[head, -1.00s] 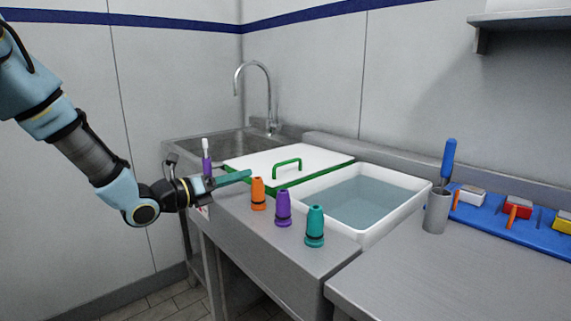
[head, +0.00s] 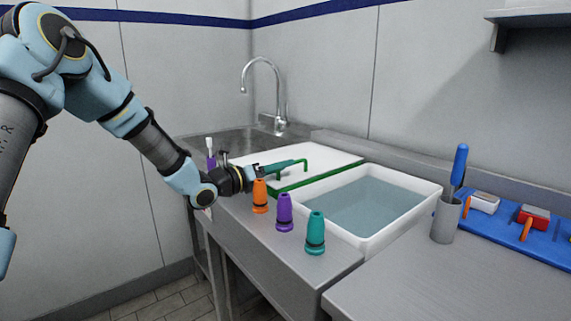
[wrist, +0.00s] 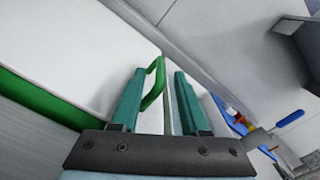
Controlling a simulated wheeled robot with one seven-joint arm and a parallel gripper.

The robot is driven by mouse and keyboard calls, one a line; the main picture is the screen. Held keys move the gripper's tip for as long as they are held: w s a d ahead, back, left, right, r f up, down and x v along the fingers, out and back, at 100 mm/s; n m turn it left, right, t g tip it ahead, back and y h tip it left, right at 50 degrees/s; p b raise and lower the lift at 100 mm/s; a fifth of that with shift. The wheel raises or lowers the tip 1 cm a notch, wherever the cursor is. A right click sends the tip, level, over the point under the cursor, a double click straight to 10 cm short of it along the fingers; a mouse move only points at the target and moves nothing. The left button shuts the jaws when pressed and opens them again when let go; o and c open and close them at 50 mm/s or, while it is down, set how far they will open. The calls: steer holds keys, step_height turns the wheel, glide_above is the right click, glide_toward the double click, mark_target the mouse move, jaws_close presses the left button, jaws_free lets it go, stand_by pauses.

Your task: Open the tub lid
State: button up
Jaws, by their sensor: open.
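The tub lid (head: 335,158) is a white panel with a green edge, lying flat beside the water basin. It carries a green arched handle (head: 305,165). In the wrist view the white lid (wrist: 60,45) fills the left, with the green handle (wrist: 158,75) standing near the left finger's tip, within the gap between the fingers. My gripper (head: 288,165) has teal fingers and reaches over the lid at the handle. In the wrist view my gripper (wrist: 162,75) is open, with nothing clamped. Contact with the handle cannot be told. The tub under the lid is hidden.
Orange (head: 260,196), purple (head: 284,212) and teal (head: 315,233) cones stand along the front ledge, the orange one close to my wrist. An open white water basin (head: 420,205) lies right of the lid. A tap (head: 262,75) rises behind. A grey cup (head: 446,220) stands right.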

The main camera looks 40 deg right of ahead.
steer(key=shift+d, duration=0.95)
steer(key=shift+c, duration=0.2)
jaws_close()
steer(key=shift+s, duration=0.1)
